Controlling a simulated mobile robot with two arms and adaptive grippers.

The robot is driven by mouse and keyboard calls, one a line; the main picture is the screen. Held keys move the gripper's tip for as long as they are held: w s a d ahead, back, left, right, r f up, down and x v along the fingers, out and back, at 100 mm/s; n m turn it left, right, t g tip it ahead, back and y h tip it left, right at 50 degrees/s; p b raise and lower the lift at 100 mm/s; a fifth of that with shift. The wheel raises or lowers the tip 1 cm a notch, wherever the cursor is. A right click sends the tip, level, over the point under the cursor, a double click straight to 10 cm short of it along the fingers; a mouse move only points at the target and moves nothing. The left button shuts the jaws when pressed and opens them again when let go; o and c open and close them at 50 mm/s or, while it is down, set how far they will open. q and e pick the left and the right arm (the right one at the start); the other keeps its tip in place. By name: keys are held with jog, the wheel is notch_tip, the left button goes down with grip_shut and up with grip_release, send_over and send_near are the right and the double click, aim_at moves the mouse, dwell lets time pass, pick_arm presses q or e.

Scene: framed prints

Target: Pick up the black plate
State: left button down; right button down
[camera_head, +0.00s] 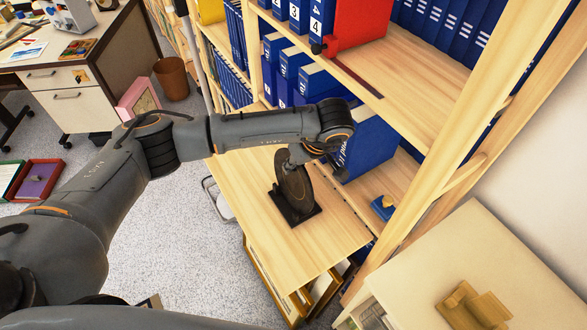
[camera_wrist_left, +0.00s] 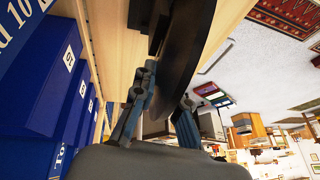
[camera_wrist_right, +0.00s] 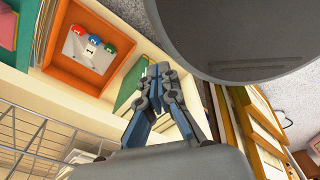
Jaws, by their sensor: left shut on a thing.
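The black plate (camera_head: 296,188) stands upright on a dark square base (camera_head: 298,214) on the wooden shelf board. My left gripper (camera_head: 288,158) has come down from above and is shut on the plate's upper edge. In the left wrist view the plate (camera_wrist_left: 190,50) runs between the two fingers of the left gripper (camera_wrist_left: 162,103). The plate's lower edge is at the base; I cannot tell whether it is lifted clear. My right gripper (camera_wrist_right: 157,72) shows only in its own wrist view, with its fingertips together and nothing between them.
Blue binders (camera_head: 368,142) stand just behind the plate. A small blue and yellow object (camera_head: 383,207) lies to its right. A shelf upright (camera_head: 470,130) rises on the right. A red binder (camera_head: 357,25) is on the shelf above. The board left of the plate is clear.

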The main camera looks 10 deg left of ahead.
pick_arm(q)
jog(key=s+d+r+b, duration=0.1)
jog(key=s+d+r, duration=0.1)
jog(key=s+r, duration=0.4)
jog(key=s+d+r+b, duration=0.2)
jog(key=s+r, duration=0.4)
jog(key=s, duration=0.1)
jog(key=shift+s+d, duration=0.2)
jog(key=shift+d, duration=0.15)
jog(key=shift+r, duration=0.15)
notch_tip(320, 180, up, 4)
jog(key=shift+f+p, duration=0.1)
jog(key=shift+p, duration=0.65)
